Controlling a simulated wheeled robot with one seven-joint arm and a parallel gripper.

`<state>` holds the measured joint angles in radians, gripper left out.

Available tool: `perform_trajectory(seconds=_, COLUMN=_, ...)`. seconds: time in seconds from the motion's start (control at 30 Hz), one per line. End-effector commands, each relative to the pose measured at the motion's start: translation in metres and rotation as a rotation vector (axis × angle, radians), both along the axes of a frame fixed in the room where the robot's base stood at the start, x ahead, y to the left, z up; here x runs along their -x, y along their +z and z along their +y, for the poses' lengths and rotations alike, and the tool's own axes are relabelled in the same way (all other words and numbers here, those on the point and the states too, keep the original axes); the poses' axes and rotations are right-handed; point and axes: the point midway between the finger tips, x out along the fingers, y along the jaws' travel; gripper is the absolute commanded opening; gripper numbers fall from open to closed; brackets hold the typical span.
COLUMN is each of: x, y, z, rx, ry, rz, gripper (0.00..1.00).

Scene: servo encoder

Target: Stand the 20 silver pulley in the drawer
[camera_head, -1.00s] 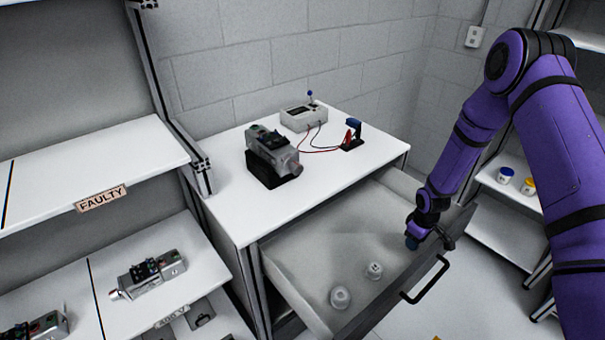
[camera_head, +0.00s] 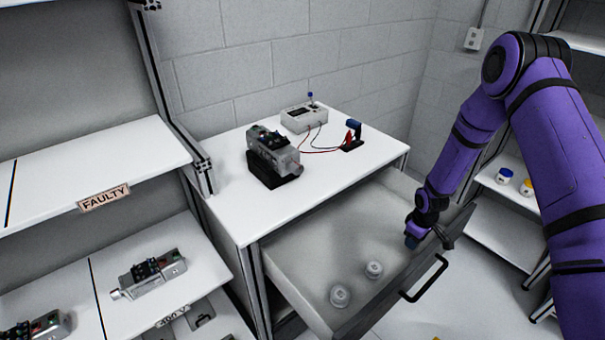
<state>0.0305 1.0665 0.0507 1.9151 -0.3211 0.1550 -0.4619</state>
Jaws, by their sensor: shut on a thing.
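The drawer (camera_head: 301,288) is pulled out from under the white bench. Two pale, silver-grey round pieces rest on its floor: one piece (camera_head: 340,296) near the left front and another piece (camera_head: 374,269) a little behind and right. They look like pulleys, but no number is readable, so I cannot tell which is the 20. My gripper (camera_head: 428,241) is low at the drawer's right front part, right of both pieces and apart from them. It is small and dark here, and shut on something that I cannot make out.
A dark handle (camera_head: 424,280) is on the drawer front. The bench top (camera_head: 225,205) carries a servo unit (camera_head: 272,155) on a black stand and a wired meter box (camera_head: 303,118). A shelf labelled FAULTY (camera_head: 104,198) stands left. The drawer's back middle is clear.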

Motion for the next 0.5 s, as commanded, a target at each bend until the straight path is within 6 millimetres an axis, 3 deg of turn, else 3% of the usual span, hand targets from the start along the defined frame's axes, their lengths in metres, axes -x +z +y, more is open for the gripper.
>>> perform_trajectory(seconds=0.03, x=0.0109, y=-0.0194, z=0.0009, rx=-0.009, ry=0.001, rz=0.014, gripper=0.19)
perform_trajectory(seconds=0.5, x=0.0113, y=-0.0255, z=0.0003, rx=-0.008, ry=0.001, rz=0.015, gripper=0.19)
